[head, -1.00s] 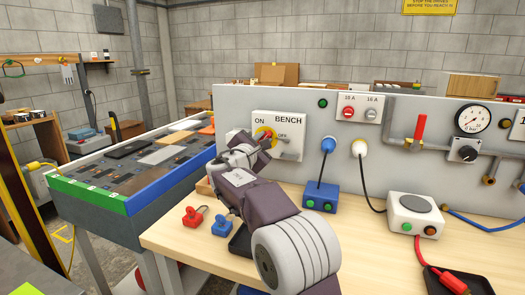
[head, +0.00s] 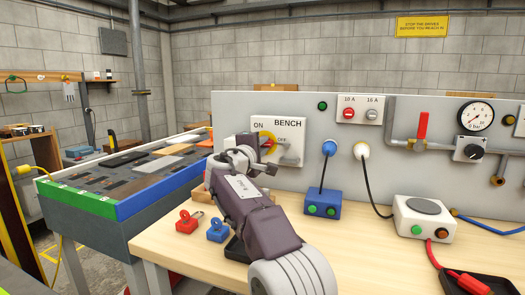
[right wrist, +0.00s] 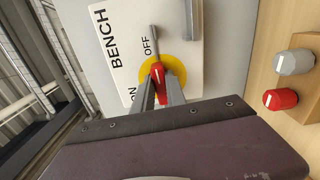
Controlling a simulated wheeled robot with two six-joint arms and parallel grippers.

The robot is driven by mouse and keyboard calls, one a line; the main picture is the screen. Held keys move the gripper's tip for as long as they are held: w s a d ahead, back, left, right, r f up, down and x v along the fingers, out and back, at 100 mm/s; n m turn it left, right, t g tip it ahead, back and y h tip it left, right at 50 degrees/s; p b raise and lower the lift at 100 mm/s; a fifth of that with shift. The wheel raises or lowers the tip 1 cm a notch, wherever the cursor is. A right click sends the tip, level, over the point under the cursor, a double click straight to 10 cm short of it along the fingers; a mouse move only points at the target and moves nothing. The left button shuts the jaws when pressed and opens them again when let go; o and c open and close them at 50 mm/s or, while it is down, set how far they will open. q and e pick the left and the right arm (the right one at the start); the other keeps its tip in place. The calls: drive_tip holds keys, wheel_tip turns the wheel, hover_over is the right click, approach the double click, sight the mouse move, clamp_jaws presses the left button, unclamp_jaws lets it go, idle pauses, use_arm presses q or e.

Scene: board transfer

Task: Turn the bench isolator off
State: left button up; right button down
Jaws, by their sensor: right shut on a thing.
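The bench isolator is a white plate (head: 276,127) marked ON and OFF on the grey back panel. It has a yellow disc (right wrist: 181,72) with a red handle (right wrist: 157,74). A grey part lies by the word OFF in the right wrist view. My right gripper (right wrist: 160,92) is shut on the red handle, one finger on each side. In the head view my right gripper (head: 258,162) covers part of the plate, and the exact handle angle is hard to tell there. My left gripper is not in view.
A red padlock (head: 188,222) and a blue padlock (head: 217,231) lie on the wooden bench (head: 352,243). A grey piece (right wrist: 294,62) and a red piece (right wrist: 280,99) show beside the plate in the right wrist view.

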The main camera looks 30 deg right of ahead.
drive_tip(key=shift+f+m, duration=0.1)
drive_tip(key=shift+m, duration=0.4)
drive_tip(key=c, duration=1.4)
unclamp_jaws()
drive_tip(key=shift+o, duration=0.2)
drive_tip(key=shift+s, duration=0.1)
drive_tip(key=b+v, duration=0.1)
drive_tip(key=v, duration=0.8)
